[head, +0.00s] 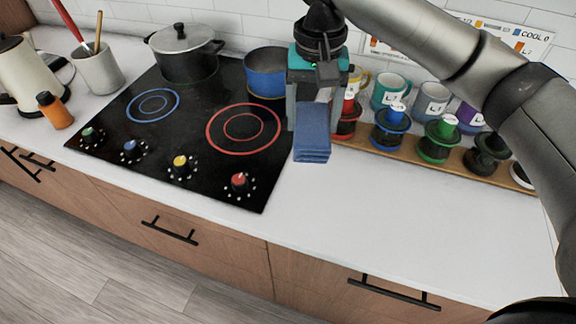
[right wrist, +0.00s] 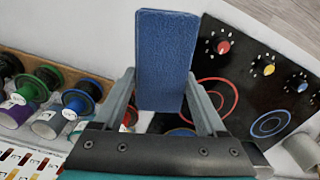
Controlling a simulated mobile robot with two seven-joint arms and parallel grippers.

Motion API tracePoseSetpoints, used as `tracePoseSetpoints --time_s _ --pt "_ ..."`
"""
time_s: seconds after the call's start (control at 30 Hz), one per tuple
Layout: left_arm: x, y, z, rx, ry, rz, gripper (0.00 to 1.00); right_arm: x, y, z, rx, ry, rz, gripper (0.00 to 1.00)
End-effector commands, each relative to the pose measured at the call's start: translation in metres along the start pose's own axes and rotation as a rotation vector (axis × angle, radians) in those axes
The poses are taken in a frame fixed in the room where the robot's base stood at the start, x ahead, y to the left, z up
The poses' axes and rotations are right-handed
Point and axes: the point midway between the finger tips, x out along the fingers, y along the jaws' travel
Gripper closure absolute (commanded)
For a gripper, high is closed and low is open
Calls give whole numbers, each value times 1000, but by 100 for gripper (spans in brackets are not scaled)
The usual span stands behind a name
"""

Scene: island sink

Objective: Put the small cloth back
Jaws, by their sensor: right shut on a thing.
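The small cloth (head: 311,128) is blue and folded into a thick rectangle. In the head view it hangs just right of the black cooktop, over the white counter. My right gripper (head: 312,103) is above it and shut on its upper end. In the right wrist view the cloth (right wrist: 165,55) sits between the two fingers of my right gripper (right wrist: 160,95). I cannot tell whether the cloth's lower end touches the counter. My left gripper is not in view.
A black cooktop (head: 190,130) holds a dark lidded pot (head: 187,55) and a blue pan (head: 266,75). A wooden rack (head: 400,155) with colored holders and mugs (head: 431,100) stands at the back right. The front right white counter (head: 400,220) is clear.

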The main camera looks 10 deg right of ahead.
Motion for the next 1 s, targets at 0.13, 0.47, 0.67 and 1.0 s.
tracePoseSetpoints --time_s 0.13,0.47,0.67,1.0 --pt "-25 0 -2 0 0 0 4 -28 -14 -24 158 -4 -2 78" --pt "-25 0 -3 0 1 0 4 -10 -20 -37 288 -4 4 78" --pt "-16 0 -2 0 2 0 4 44 -19 -37 288 -3 5 78" --pt "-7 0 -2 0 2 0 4 104 -19 -37 285 2 2 78"
